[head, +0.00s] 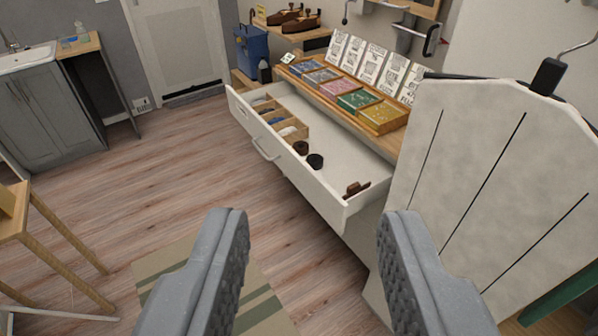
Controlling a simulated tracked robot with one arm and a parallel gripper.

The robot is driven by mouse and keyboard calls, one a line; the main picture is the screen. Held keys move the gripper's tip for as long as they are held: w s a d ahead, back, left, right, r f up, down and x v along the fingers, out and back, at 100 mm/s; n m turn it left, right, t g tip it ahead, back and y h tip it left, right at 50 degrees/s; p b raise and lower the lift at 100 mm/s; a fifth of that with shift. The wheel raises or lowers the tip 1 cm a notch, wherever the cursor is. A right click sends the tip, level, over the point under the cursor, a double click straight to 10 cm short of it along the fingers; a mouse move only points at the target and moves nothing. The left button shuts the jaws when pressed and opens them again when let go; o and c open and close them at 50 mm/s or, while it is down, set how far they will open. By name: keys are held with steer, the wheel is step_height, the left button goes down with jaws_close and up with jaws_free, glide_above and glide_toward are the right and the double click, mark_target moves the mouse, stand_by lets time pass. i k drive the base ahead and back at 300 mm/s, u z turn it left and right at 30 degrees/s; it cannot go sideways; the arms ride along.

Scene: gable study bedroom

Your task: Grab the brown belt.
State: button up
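A small dark brown coil (300,147), which looks like the rolled brown belt, lies in the open white drawer (318,190), just in front of its wooden divider. A similar black coil (315,161) lies close beside it. A reddish-brown object (356,188), perhaps a brush, lies near the drawer's right end. My gripper (314,218) is open and empty, its two grey fingers wide apart in the foreground. The coils appear between and beyond the fingers, well away from them.
A wooden divider (290,121) fills the drawer's left part. Colourful boxes and cards stand on the top (340,108) behind it. A hanging pale panel or garment (490,170) blocks the right side. Wooden floor (180,165) is free on the left, with a striped rug (165,262).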

mark_target(301, 148)
steer(key=k, duration=0.55)
steer(key=u, duration=1.05)
steer(key=i, duration=1.85)
steer(key=z, duration=2.25)
steer(key=i, duration=1)
steer(key=u, duration=0.1)
